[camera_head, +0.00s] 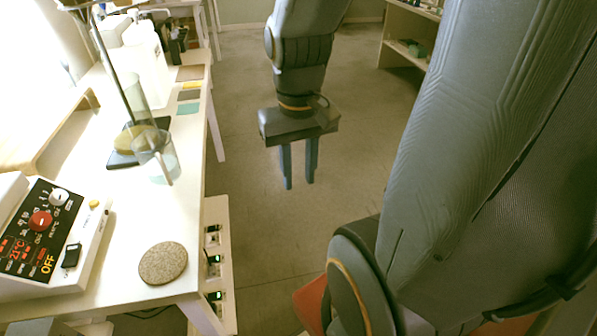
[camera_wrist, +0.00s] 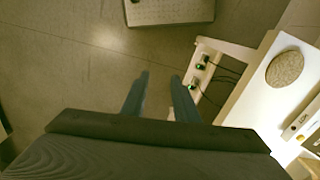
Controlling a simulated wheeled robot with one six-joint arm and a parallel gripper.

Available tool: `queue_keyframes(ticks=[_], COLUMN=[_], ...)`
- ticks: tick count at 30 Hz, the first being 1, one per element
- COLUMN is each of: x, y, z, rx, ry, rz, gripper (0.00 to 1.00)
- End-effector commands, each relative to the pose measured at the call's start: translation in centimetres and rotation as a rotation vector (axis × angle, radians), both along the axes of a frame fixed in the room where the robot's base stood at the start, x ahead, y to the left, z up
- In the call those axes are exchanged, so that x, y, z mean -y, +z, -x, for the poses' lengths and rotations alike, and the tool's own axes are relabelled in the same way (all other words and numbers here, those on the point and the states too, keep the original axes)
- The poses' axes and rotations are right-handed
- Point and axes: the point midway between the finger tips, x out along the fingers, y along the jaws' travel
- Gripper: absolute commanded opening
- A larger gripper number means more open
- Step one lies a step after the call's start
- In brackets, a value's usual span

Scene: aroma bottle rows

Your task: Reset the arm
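My gripper (camera_head: 300,184) hangs pointing down over the bare floor, to the right of the white table (camera_head: 120,285). Its two fingers are apart with nothing between them. In the wrist view, the open fingers (camera_wrist: 161,78) show apart above the floor, also empty. My arm's large links fill the right side of the head view and hide part of the floor.
On the table are a control box (camera_head: 45,235) reading OFF, a round cork mat (camera_head: 163,263), a glass beaker (camera_head: 154,155) and a white jug (camera_head: 148,68). A power strip (camera_head: 214,265) is beside the table. A shelf (camera_head: 407,45) stands far back.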

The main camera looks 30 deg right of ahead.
Motion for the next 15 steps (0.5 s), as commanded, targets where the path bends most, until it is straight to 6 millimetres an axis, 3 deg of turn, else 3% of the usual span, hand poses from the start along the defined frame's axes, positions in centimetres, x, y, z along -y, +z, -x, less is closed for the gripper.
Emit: queue_keyframes(ticks=[8,15], x=[-0.3,-3.6], y=[0.3,3.0], z=[0.0,0.2], rx=[-0.003,-0.005], ry=[0.007,0.110], rz=[-0.002,-0.006], gripper=[0.27,0.27])
